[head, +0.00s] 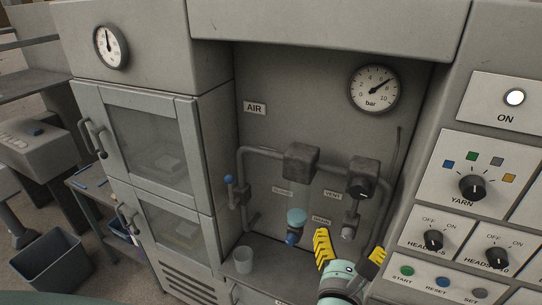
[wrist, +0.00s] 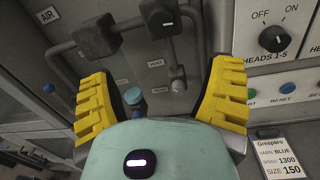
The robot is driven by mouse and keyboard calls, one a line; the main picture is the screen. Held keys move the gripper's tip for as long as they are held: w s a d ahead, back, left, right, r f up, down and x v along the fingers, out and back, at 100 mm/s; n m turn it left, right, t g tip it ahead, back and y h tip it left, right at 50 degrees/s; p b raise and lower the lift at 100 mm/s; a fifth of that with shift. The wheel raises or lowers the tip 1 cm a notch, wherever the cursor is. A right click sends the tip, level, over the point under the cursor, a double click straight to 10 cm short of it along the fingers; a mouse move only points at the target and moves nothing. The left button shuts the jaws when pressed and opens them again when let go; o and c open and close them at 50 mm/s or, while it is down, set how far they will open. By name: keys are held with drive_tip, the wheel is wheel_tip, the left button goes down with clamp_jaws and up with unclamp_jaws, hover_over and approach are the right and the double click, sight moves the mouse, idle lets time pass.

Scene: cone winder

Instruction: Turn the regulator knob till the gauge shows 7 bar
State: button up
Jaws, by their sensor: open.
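The round white bar gauge (head: 374,88) is at the upper right of the recessed air panel; its needle points up and right, between 6 and 8, nearer 8. Below it, a black knob with a white mark (head: 359,187) sits on the right-hand pipe block; it also shows at the top of the wrist view (wrist: 160,20). No readable label names it as the regulator. My gripper (head: 348,250) is open and empty, its yellow fingers spread, below and apart from the knob. The wrist view also shows my gripper (wrist: 160,85), with the knob beyond its fingertips.
A second block (head: 301,162) sits on the pipe to the left. A turquoise-capped fitting (head: 297,217) and blue-handled valve (head: 230,180) stand lower. A cup (head: 243,260) stands on the ledge. The switch panel (head: 478,165) borders the recess at right. Another gauge (head: 111,46) is far left.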

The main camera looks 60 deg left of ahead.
sight(358, 195)
drive_tip(key=p+x, duration=0.6)
drive_tip(key=x, duration=0.6)
drive_tip(key=shift+w+a+r, duration=0.15)
drive_tip(key=shift+w, duration=0.25)
drive_tip(key=shift+x, duration=1.2)
drive_tip(key=shift+f, duration=0.2)
drive_tip(key=c, duration=1.2)
drive_tip(key=shift+f, duration=0.1)
